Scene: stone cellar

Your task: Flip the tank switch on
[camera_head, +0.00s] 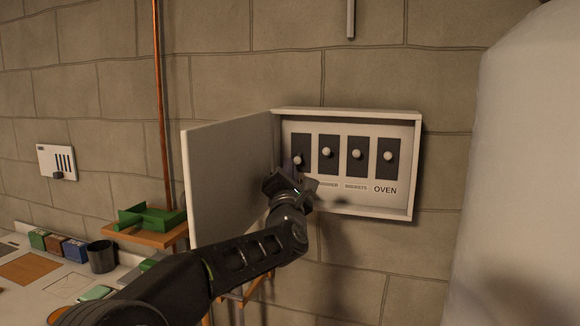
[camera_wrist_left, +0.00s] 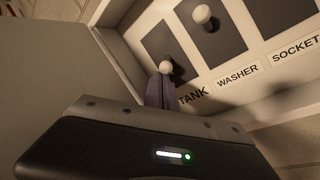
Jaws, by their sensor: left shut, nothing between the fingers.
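The tank switch (camera_head: 298,160) is a pale round knob on a dark plate, leftmost in an open white wall box (camera_head: 345,111). In the left wrist view the tank knob (camera_wrist_left: 165,67) sits low on its plate, above the label TANK. It sits lower than the neighbouring washer knob (camera_wrist_left: 202,14). My left gripper (camera_head: 292,172) is shut and empty, in front of the lower part of the tank plate. In the left wrist view its fingertips (camera_wrist_left: 160,82) are just below the knob; I cannot tell whether they touch. My right gripper is not in view.
The box's open door (camera_head: 230,180) stands close left of my gripper. Washer, sockets and oven switches (camera_head: 388,156) are to the right. A large pale rounded body (camera_head: 520,150) fills the right side. A green tray (camera_head: 150,218) and a counter with small containers are lower left.

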